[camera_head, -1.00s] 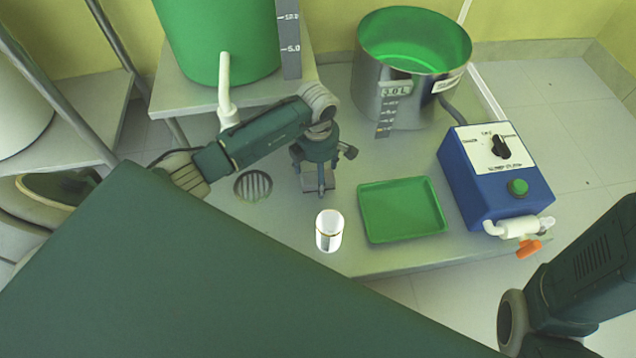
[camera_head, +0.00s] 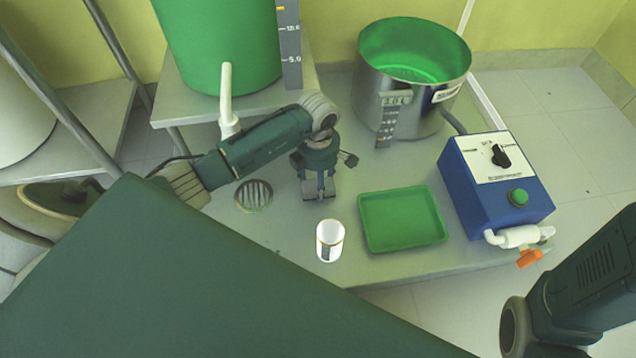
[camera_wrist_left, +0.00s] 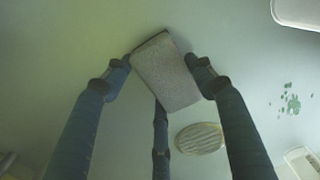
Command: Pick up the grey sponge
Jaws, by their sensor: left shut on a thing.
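The grey sponge (camera_wrist_left: 168,75) is a pale speckled block, held slightly tilted between the fingers of my left gripper (camera_wrist_left: 165,78) in the left wrist view. The fingers touch it on both sides. In the head view the left gripper (camera_head: 319,188) is low over the metal bench, between the round drain and the green tray. The sponge (camera_head: 320,194) shows there only as a small grey patch at the fingertips. Whether it touches the bench is hard to tell. My right arm enters at the lower right; its gripper is out of view.
A round drain (camera_head: 254,195) lies to the left. A steel pot (camera_head: 410,85) stands behind, and a blue control box (camera_head: 496,180) with a white tap stands at the right.

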